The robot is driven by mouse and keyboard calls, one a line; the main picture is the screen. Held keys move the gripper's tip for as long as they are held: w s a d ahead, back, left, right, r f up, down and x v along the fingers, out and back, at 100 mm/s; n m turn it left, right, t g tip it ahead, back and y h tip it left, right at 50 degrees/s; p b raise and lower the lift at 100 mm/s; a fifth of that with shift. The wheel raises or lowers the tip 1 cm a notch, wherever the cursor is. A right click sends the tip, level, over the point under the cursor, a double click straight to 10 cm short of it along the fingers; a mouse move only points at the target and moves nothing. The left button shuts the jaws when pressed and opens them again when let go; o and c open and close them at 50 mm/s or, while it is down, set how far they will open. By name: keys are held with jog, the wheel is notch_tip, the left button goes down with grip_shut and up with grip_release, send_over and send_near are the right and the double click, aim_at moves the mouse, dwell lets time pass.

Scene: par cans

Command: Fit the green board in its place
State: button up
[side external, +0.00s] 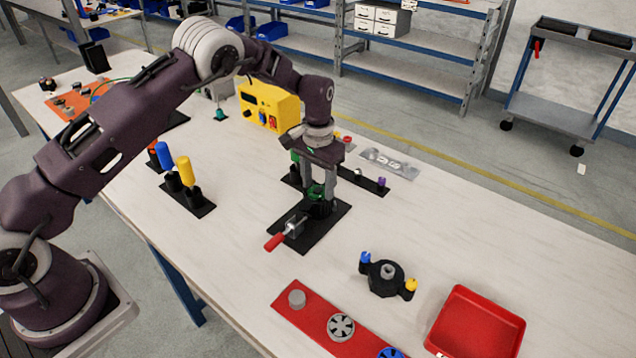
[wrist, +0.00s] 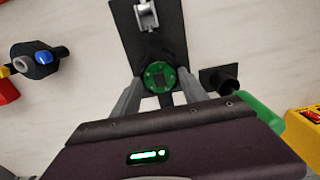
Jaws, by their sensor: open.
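The green board (wrist: 159,77) is a small round disc with a dark square in its middle. It is at the round black holder on a black base plate (wrist: 125,30); I cannot tell if it sits fully down. The fingers also show in the wrist view (wrist: 160,88); contact with the board is unclear. A metal clamp (side external: 294,225) with a red handle (side external: 274,241) is on the same plate.
Near the plate stand a yellow box (side external: 268,105), a black strip with small parts (side external: 370,183), and blue and yellow handled tools (side external: 187,180). A black part with blue and yellow knobs (side external: 385,277), a red strip (side external: 318,322) and a red tray (side external: 476,325) lie nearer the front.

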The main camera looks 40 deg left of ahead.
jog(key=shift+o, duration=0.4)
jog(key=o, duration=0.5)
jog(key=shift+r, duration=0.1)
notch_tip(320, 180, up, 7)
jog(key=shift+f, duration=0.1)
jog(key=s+r+t, duration=0.1)
jog(key=s+r, duration=0.7)
jog(key=r, duration=0.3)
jog(key=s+r+t, duration=0.2)
jog(key=s+r, duration=0.5)
jog(key=r, duration=0.3)
jog(key=s+t, duration=0.2)
jog(key=s, duration=2)
jog(key=shift+s+a+f+t, duration=0.15)
jog(key=shift+s+a+t, duration=0.05)
jog(key=shift+t, duration=0.1)
